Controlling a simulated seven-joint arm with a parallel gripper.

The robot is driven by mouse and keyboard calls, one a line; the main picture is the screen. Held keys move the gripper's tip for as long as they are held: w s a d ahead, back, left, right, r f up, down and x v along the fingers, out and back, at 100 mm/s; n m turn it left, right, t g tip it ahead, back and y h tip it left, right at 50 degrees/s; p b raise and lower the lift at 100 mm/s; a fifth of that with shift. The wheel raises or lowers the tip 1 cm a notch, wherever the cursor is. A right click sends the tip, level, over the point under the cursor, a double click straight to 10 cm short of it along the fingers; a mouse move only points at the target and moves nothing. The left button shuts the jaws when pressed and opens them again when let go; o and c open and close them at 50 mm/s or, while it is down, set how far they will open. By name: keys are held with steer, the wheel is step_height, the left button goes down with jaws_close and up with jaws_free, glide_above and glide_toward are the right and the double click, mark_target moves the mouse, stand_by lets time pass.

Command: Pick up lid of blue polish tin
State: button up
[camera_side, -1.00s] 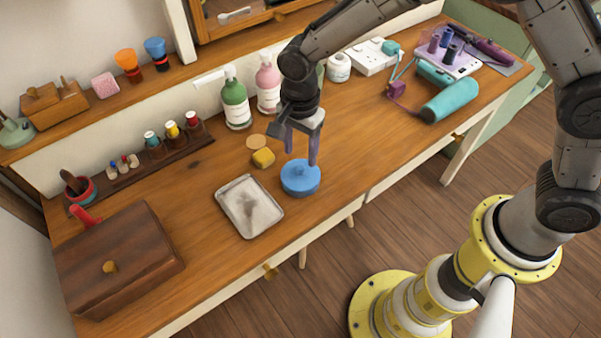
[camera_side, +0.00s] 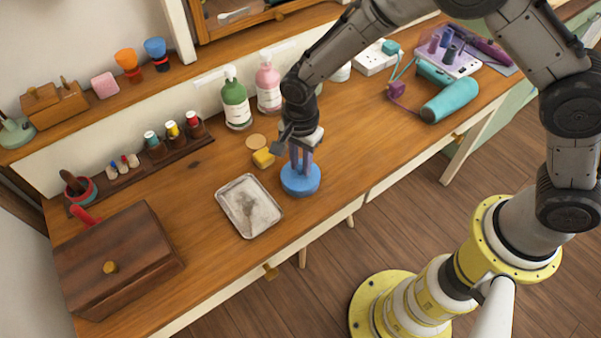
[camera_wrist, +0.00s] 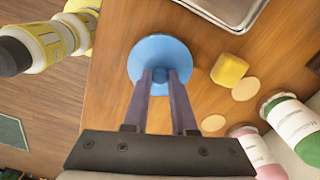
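The blue polish tin (camera_side: 301,187) stands upright on the wooden desk, with its round blue lid (camera_side: 313,174) on top. The lid also shows in the wrist view (camera_wrist: 152,52), with a small knob at its middle. My gripper (camera_side: 301,170) points down over the lid. Its two purple-grey fingers are drawn close together on the knob, which shows between the fingertips in the wrist view (camera_wrist: 160,75). The fingers hide part of the lid and knob. I see no gap between lid and tin.
A metal tray (camera_side: 249,206) lies left of the tin. A yellow block (camera_side: 263,158) and a round tan disc (camera_side: 256,141) lie behind it. Green (camera_side: 235,103) and pink (camera_side: 268,86) bottles stand farther back. The desk right of the tin is clear.

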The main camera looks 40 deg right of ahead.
jaws_close()
steer(key=shift+r, duration=0.1)
